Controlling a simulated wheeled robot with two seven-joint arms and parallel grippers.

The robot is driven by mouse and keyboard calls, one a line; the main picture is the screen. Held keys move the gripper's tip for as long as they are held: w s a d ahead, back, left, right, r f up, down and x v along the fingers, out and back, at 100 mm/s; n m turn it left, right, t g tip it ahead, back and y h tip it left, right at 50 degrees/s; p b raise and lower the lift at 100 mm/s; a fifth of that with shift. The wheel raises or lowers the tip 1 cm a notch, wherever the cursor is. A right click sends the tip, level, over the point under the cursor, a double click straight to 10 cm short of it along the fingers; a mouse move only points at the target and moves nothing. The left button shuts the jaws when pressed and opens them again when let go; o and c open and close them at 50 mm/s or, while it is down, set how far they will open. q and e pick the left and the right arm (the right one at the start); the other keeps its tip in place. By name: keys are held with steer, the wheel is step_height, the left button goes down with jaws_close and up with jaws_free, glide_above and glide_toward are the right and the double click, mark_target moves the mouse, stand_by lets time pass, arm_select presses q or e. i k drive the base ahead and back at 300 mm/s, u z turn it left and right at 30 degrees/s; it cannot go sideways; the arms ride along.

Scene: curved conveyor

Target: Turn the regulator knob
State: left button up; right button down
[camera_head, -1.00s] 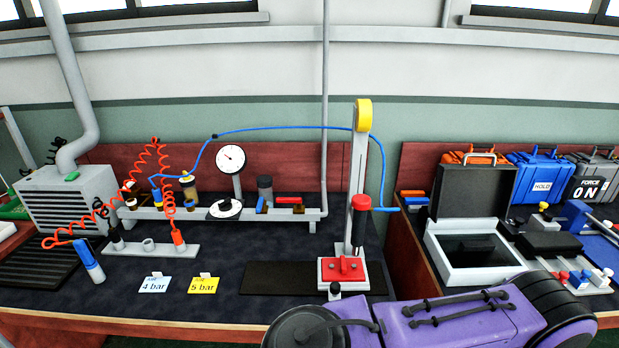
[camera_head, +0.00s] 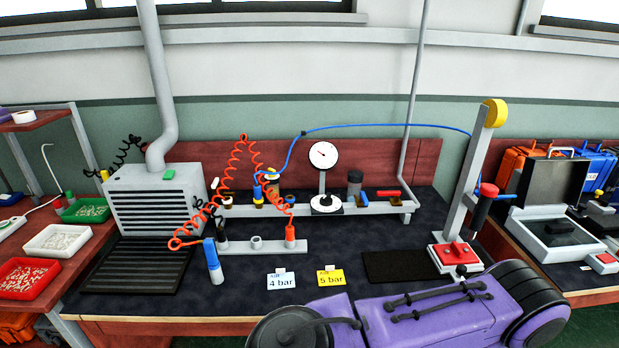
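The regulator stands on a grey rail (camera_head: 240,212) at the back of the dark bench. Its round white pressure gauge (camera_head: 323,155) is on a short post. Below the gauge is a white dial disc with a dark knob (camera_head: 326,201) at its centre, which I take for the regulator knob. A blue card marked 4 bar (camera_head: 282,281) and a yellow card marked 5 bar (camera_head: 331,279) stand on the bench in front. Neither of my grippers is in view. A purple arm link of mine crosses the bottom, well in front of the knob.
A stand with a red base (camera_head: 455,254) and slanted post is on the right of the bench. Coiled orange hose (camera_head: 240,170) hangs left of the gauge. A grey vented box (camera_head: 158,205) stands at left.

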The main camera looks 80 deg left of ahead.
mark_target(326, 200)
steer(key=u, duration=1.65)
